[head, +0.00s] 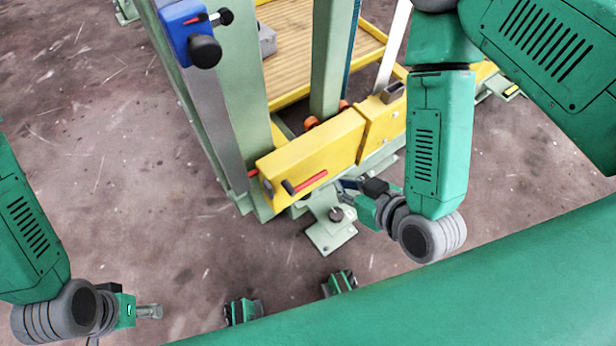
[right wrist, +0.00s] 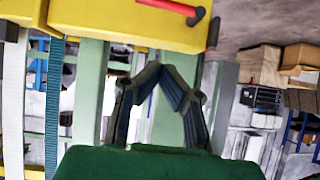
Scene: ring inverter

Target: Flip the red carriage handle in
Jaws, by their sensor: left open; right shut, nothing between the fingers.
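The red handle (head: 306,182) lies along the face of the yellow carriage (head: 325,142), with a black knob at its left end. My left gripper (head: 150,312) is open and empty at the lower left, far from the carriage.
A blue box (head: 190,30) with black knobs and a small red lever tops a grey post. Green uprights (head: 330,60) and a slatted wooden platform (head: 290,75) stand behind the carriage. The floor on the left is clear. Boxes and shelves show at right in the right wrist view.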

